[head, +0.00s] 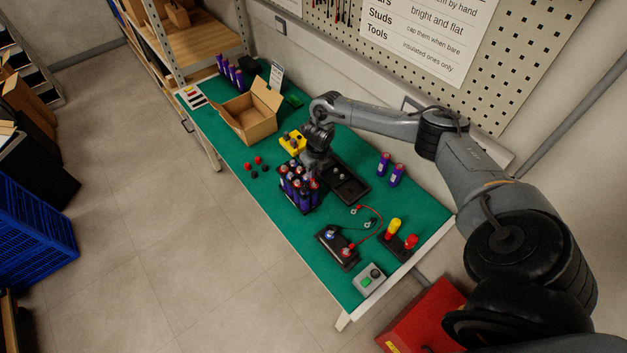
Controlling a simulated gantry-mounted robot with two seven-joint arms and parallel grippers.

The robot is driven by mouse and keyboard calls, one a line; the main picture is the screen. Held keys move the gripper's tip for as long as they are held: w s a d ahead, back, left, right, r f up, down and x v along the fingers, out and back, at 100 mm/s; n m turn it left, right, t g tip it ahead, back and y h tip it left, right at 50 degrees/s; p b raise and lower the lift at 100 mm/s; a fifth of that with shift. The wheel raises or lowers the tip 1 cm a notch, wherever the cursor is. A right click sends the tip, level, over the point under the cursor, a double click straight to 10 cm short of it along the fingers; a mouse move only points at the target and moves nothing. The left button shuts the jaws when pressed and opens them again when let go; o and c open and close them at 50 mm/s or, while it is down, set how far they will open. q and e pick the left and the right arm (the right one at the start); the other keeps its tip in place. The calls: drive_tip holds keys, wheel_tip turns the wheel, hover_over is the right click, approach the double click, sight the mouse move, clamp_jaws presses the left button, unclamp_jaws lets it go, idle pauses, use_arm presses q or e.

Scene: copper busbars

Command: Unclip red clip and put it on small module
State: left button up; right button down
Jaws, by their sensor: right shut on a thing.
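My right arm reaches in from the right, and its gripper (312,172) points down between a yellow block and a cluster of purple cells (300,189). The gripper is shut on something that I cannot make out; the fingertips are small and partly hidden. A small black module (337,248) with a blue and a red part on top lies near the bench's front end. A red clip (346,252) appears to sit at its right end, with a thin red lead (377,232) looping up to ring ends. My left gripper is not in view.
The green bench (225,146) also holds an open cardboard box (249,117), the yellow block (292,143), a black tray (346,183), two purple cells (391,171), a stand with yellow and red handles (398,238) and a grey button box (369,281). Loose red and black caps lie left of the yellow block.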

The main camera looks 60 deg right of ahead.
drive_tip(key=w+a+r, duration=0.2)
drive_tip(key=w+a, duration=0.1)
drive_tip(key=w, duration=0.1)
drive_tip(key=w+a+f+b, duration=0.2)
drive_tip(key=a+f+b, duration=0.25)
drive_tip(key=a, duration=0.25)
drive_tip(key=f+b, duration=0.2)
drive_tip(key=f, duration=0.1)
drive_tip(key=s+a+f+b, duration=0.1)
drive_tip(key=f+b, duration=0.2)
drive_tip(key=f, duration=0.1)
drive_tip(key=s+a+f+b, duration=0.1)
drive_tip(key=f+b, duration=0.2)
drive_tip(key=f, duration=0.1)
drive_tip(key=shift+s+f, duration=0.1)
drive_tip(key=shift+f, duration=0.1)
wheel_tip(320, 180, down, 3)
drive_tip(key=shift+r+b, duration=0.2)
drive_tip(key=shift+b, duration=1)
drive_tip(key=shift+r+p, duration=0.3)
drive_tip(key=shift+r, duration=0.05)
drive_tip(key=shift+f, duration=0.15)
